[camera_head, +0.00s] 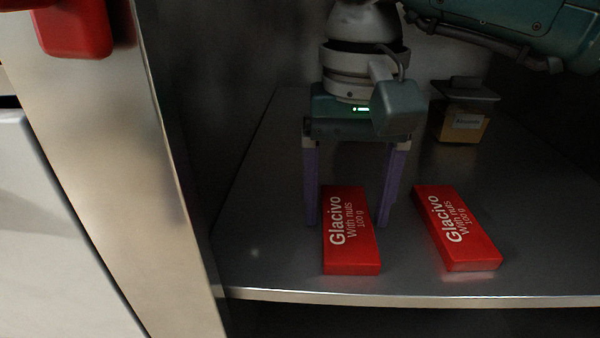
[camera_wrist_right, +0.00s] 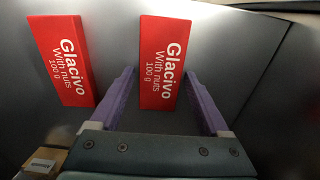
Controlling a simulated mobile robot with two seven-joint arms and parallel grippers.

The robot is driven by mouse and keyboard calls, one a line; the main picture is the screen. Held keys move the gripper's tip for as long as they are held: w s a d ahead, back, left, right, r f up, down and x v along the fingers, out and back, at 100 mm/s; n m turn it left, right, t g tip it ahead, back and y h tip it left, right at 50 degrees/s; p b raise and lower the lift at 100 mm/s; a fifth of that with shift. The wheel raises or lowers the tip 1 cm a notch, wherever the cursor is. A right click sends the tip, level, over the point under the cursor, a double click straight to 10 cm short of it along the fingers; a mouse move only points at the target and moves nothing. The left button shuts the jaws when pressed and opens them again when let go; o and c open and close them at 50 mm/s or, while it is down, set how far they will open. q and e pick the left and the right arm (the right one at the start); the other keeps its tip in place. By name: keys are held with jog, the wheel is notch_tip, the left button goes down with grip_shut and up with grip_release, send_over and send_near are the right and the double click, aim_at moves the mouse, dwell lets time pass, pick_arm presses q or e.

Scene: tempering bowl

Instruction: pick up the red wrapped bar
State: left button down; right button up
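Two red wrapped bars lie flat on a metal shelf, each printed "Glacivo With nuts 100 g". The left bar (camera_head: 350,250) is under my right gripper (camera_head: 347,222), which points down with its two purple fingers wide apart. One finger is on each side of this bar, with a gap showing on both sides. In the right wrist view the same bar (camera_wrist_right: 165,60) lies between the fingertips (camera_wrist_right: 158,73), and nothing is gripped. The other bar (camera_head: 457,228) lies apart to the right, also seen in the wrist view (camera_wrist_right: 63,60). My left gripper is not in view.
The metal shelf (camera_head: 270,240) has bare room left of the bars and ends in a front edge close to them. A tan box with a dark top (camera_head: 460,125) stands at the back right. A metal side panel (camera_head: 120,150) borders the left.

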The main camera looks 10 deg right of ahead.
jog(key=c, duration=1.1)
jog(key=shift+c, duration=0.2)
jog(key=shift+r, duration=0.1)
